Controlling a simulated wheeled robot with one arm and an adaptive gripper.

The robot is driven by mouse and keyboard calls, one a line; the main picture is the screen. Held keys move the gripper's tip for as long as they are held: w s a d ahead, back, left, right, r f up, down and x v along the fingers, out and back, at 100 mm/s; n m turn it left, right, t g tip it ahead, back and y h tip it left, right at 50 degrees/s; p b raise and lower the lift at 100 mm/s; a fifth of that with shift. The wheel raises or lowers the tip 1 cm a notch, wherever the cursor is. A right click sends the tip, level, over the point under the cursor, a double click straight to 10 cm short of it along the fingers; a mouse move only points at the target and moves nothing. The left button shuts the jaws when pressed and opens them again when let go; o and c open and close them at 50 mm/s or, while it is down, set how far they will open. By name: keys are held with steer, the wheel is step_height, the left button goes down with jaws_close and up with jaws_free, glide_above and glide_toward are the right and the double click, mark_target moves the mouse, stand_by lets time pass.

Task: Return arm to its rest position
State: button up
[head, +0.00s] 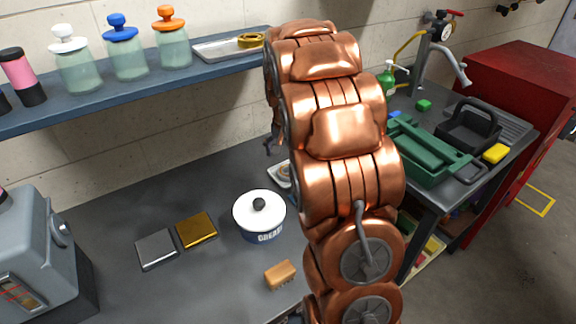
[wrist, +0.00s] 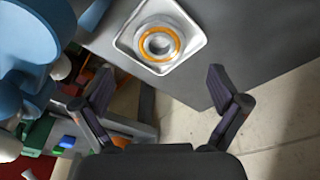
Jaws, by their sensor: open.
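My copper arm (head: 335,130) rises through the middle of the head view and hides part of the workbench and shelf. My gripper shows in the wrist view (wrist: 160,85) with its two dark fingers spread wide and nothing between them. In the head view a small dark part of it (head: 272,142) peeks out left of the arm, above the bench. A white square tray (wrist: 125,42) holds a round metal part with an orange ring (wrist: 158,43), apart from and beyond the fingertips. In the head view the tray (head: 281,178) is mostly hidden behind my arm.
A white-lidded grease pot (head: 260,220), a brown brush (head: 280,275) and silver (head: 156,250) and gold (head: 196,231) squares are on the bench. A grey machine (head: 35,250) stands left. Jars line the shelf (head: 130,93). A green crate (head: 425,155) and red cabinet (head: 520,85) are right.

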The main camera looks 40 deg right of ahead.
steer(key=shift+s+a+r, duration=0.1)
steer(key=shift+r, duration=0.6)
steer(key=shift+a, duration=0.15)
steer(key=s+a+r+n, duration=0.1)
steer(key=s+a, duration=0.2)
steer(key=a, duration=0.1)
steer(key=s+a+r+n+y, duration=0.1)
steer(key=s+a, duration=0.3)
steer(key=a, duration=0.1)
steer(key=s+a+r+n+g, duration=0.1)
steer(key=s+a, duration=0.3)
steer(key=a, duration=0.1)
steer(key=shift+s+a+r, duration=0.2)
steer(key=shift+s+r, duration=0.05)
steer(key=shift+r, duration=0.05)
steer(key=s+a+n+g, duration=0.1)
steer(key=s+a+n, duration=0.2)
steer(key=s, duration=0.8)
steer(key=s+a+f+n+g, duration=0.1)
steer(key=s+a+n, duration=0.2)
steer(key=s+a, duration=0.4)
steer(key=s, duration=0.3)
steer(key=shift+s+f+n, duration=0.15)
steer(key=shift+s+n, duration=0.15)
steer(key=shift+s, duration=0.1)
